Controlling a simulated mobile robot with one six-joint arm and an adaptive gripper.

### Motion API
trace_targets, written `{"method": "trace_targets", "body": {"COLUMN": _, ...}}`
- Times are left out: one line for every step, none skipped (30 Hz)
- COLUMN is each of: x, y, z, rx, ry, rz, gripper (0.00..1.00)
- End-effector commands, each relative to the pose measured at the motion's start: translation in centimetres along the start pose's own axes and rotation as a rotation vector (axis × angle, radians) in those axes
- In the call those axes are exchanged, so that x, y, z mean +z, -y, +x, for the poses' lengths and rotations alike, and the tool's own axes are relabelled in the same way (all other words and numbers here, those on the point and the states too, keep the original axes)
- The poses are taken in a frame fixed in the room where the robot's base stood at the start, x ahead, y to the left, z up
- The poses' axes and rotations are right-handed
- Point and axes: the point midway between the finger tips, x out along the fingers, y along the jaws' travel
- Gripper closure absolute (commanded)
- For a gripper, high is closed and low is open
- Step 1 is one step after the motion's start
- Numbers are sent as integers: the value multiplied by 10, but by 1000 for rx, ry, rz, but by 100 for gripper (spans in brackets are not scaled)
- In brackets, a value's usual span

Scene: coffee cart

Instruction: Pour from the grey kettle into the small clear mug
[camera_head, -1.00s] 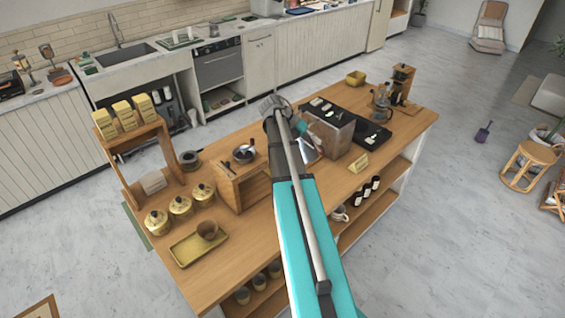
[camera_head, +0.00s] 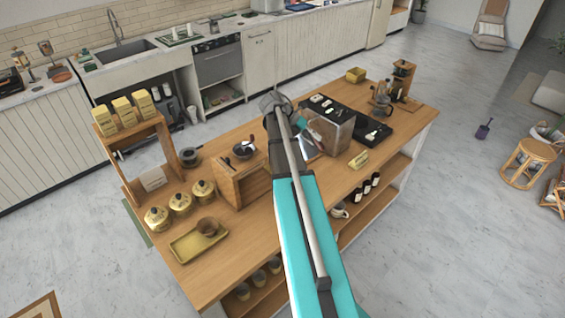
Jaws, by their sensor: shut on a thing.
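My arm reaches up over the wooden cart, and its grey wrist sits above the middle of the worktop. My gripper's jaws are hidden behind the arm, so what they hold does not show. I cannot make out the grey kettle for sure; the area beside the grey boxy container (camera_head: 334,132) is partly covered by my wrist. I cannot pick out the small clear mug on the worktop. A pale mug (camera_head: 339,211) stands on the cart's shelf below; whether it is clear is too small to tell. A glass carafe (camera_head: 381,97) stands at the far right of the cart.
A black tray (camera_head: 374,131) lies right of the container, with a small yellow sign (camera_head: 358,159) in front. A wooden box (camera_head: 240,184), several yellow canisters (camera_head: 181,206) and a yellow tray (camera_head: 184,252) with a brown cup (camera_head: 208,226) are left. Clear worktop (camera_head: 250,235) lies before the box.

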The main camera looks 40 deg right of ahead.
Motion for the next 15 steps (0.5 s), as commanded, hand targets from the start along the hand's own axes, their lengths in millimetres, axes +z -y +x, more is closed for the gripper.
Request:
{"method": "trace_targets", "body": {"x": -1, "y": -4, "z": 4, "rx": -1, "ry": 0, "rz": 1, "gripper": 100}}
{"method": "trace_targets", "body": {"x": -1, "y": -6, "z": 5, "rx": -1, "ry": 0, "rz": 1, "gripper": 100}}
{"method": "trace_targets", "body": {"x": -1, "y": -7, "z": 6, "rx": -1, "ry": 0, "rz": 1, "gripper": 100}}
{"method": "trace_targets", "body": {"x": -2, "y": -8, "z": 7, "rx": -1, "ry": 0, "rz": 1, "gripper": 100}}
{"method": "trace_targets", "body": {"x": -2, "y": -10, "z": 8, "rx": -1, "ry": 0, "rz": 1, "gripper": 100}}
{"method": "trace_targets", "body": {"x": -2, "y": -11, "z": 10, "rx": -1, "ry": 0, "rz": 1, "gripper": 100}}
{"method": "trace_targets", "body": {"x": -2, "y": -13, "z": 11, "rx": -1, "ry": 0, "rz": 1, "gripper": 100}}
{"method": "trace_targets", "body": {"x": -3, "y": -14, "z": 12, "rx": -1, "ry": 0, "rz": 1, "gripper": 100}}
{"method": "trace_targets", "body": {"x": -3, "y": -16, "z": 13, "rx": -1, "ry": 0, "rz": 1, "gripper": 100}}
{"method": "trace_targets", "body": {"x": -3, "y": -17, "z": 14, "rx": -1, "ry": 0, "rz": 1, "gripper": 100}}
{"method": "trace_targets", "body": {"x": -3, "y": -18, "z": 15, "rx": -1, "ry": 0, "rz": 1, "gripper": 100}}
{"method": "trace_targets", "body": {"x": -4, "y": -20, "z": 16, "rx": -1, "ry": 0, "rz": 1, "gripper": 100}}
{"method": "trace_targets", "body": {"x": -4, "y": -21, "z": 17, "rx": -1, "ry": 0, "rz": 1, "gripper": 100}}
{"method": "trace_targets", "body": {"x": -4, "y": -22, "z": 18, "rx": -1, "ry": 0, "rz": 1, "gripper": 100}}
{"method": "trace_targets", "body": {"x": -5, "y": -24, "z": 20, "rx": -1, "ry": 0, "rz": 1, "gripper": 100}}
